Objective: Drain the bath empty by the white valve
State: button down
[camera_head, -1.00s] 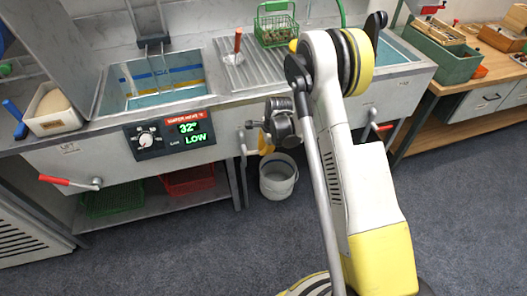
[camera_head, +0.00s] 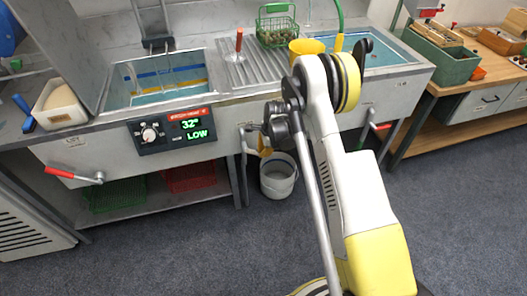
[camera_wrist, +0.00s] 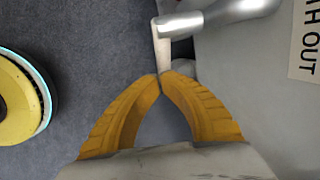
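The white valve shows in the wrist view as a pale upright handle (camera_wrist: 163,45) on a metal stem, beside a label (camera_wrist: 305,45) with visible letters "TH OUT". In the head view its handle (camera_head: 243,142) is on the sink front, partly behind my arm. My gripper (camera_wrist: 160,76) has its yellow fingertips together at the handle's lower end; I cannot tell if the handle is between them. In the head view the gripper is mostly hidden behind my wrist. The left basin (camera_head: 113,103) and the right basin (camera_head: 411,53) both hold blue water.
Red-handled valves are at the left (camera_head: 73,176) and right (camera_head: 378,127). A white bucket (camera_head: 279,185) stands on the floor below. A panel (camera_head: 172,131) reads 32° LOW. The front floor is clear.

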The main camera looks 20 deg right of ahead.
jog(key=shift+y, duration=0.7)
jog(key=shift+a+f, duration=0.7)
jog(key=shift+f, duration=0.25)
jog(key=shift+a+f, duration=0.7)
jog(key=shift+f, duration=0.25)
jog(key=shift+a, duration=0.1)
jog(key=s+d+r+p, duration=0.1)
jog(key=d, duration=0.5)
jog(key=s+d+r+p, duration=0.1)
jog(key=d+p, duration=0.1)
jog(key=d, duration=0.5)
jog(key=shift+s+d+p, duration=0.3)
dwell(3.7)
